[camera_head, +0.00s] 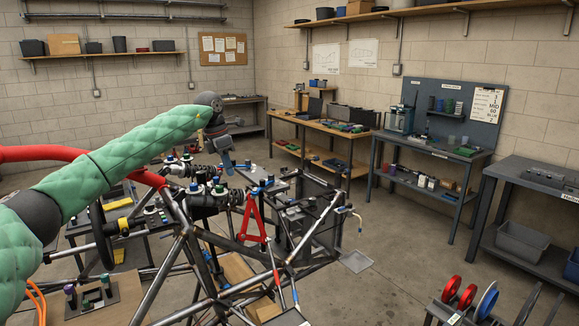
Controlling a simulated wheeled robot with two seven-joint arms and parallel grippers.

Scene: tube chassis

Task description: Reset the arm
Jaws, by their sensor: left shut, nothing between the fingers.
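My left arm, in a green padded sleeve, reaches in from the left of the head view and is raised above the tube chassis (184,237). My left gripper (229,170) hangs at its end and points down. It is shut and nothing shows between its fingers. It is over the chassis, near the parts with green, white and blue caps; I cannot tell how much space lies between. My right gripper is not in view.
A red triangular bracket (252,222) stands on the chassis, right of my gripper. Workbenches (333,130) line the right wall. A grey bin (522,245) sits on a lower shelf. Red and blue discs (487,301) stand at the front right. Open floor (410,245) lies between.

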